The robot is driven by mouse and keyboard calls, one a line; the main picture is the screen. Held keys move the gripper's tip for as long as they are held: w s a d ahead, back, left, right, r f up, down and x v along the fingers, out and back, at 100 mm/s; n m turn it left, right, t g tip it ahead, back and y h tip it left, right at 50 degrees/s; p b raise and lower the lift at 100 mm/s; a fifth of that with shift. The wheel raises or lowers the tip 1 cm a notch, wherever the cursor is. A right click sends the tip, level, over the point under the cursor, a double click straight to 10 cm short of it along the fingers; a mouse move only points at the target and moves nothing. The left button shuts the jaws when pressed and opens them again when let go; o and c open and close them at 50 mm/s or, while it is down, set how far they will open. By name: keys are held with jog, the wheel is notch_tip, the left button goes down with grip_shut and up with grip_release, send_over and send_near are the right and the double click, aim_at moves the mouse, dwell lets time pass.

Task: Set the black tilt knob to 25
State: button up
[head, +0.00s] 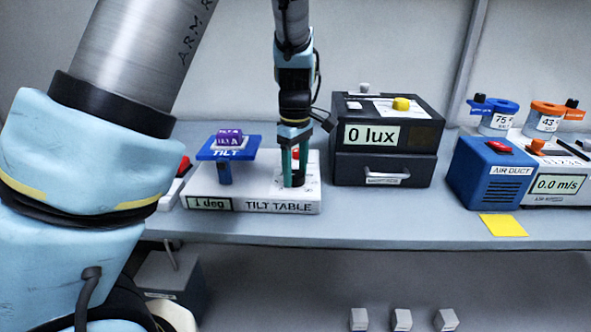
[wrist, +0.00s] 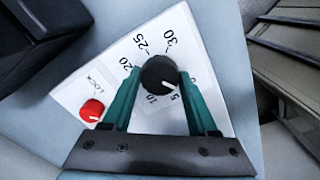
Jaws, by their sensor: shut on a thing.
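The tilt table (head: 262,203) is a white box on the bench; its display (head: 209,204) reads "1 deg". A blue TILT plate (head: 228,153) with a purple piece (head: 229,137) on it stands over its left part. In the wrist view the black tilt knob (wrist: 157,72) sits on a white dial marked 5 to 30. Its white pointer line points toward the lower right, near the 5. My gripper (wrist: 157,82) is shut on the knob, one green finger on each side. In the head view my gripper (head: 295,178) points straight down at the table's right part.
A red LOCK knob (wrist: 92,110) sits left of the fingers in the wrist view. A black box (head: 386,140) reading "0 lux" stands close on the right. The blue air duct (head: 490,172) and a yellow card (head: 503,225) are farther right.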

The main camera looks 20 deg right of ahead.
jog(key=m, duration=1.6)
jog(key=shift+p, duration=0.3)
jog(key=m+p, duration=0.1)
jog(key=m, duration=0.4)
jog(key=shift+r+m, duration=0.1)
jog(key=shift+m, duration=0.3)
jog(key=m+p, duration=0.3)
jog(key=m, duration=0.2)
jog(key=m+p, duration=0.3)
jog(key=m, duration=0.3)
jog(key=shift+r, duration=0.1)
jog(key=m+p, duration=0.4)
jog(key=m, duration=0.1)
jog(key=shift+m+p, duration=1.4)
jog(key=shift+m, duration=0.8)
jog(key=shift+f, duration=0.2)
